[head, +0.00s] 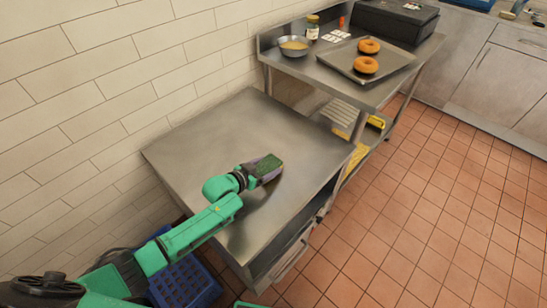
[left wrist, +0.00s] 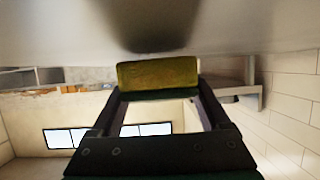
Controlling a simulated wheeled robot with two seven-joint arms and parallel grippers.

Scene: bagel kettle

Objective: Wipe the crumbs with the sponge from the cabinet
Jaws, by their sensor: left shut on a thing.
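The sponge (head: 268,168), green on one face, is in my left gripper (head: 262,172) over the right-middle part of the bare metal table (head: 215,135). In the left wrist view the sponge (left wrist: 158,73) shows its yellow side between the two fingertips of the gripper (left wrist: 155,92). The gripper is shut on it. The sponge is close to the metal surface; I cannot tell whether it touches. No crumbs can be made out on the table. The cabinet below the table top (head: 292,262) is partly seen from above. My right gripper is not in view.
A second metal table behind holds a tray (head: 345,62) with two bagels (head: 367,56), a bowl (head: 295,47), a jar (head: 312,28) and a dark box (head: 396,20). A blue crate (head: 185,285) stands on the floor at the table's left front. Tiled floor is clear at right.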

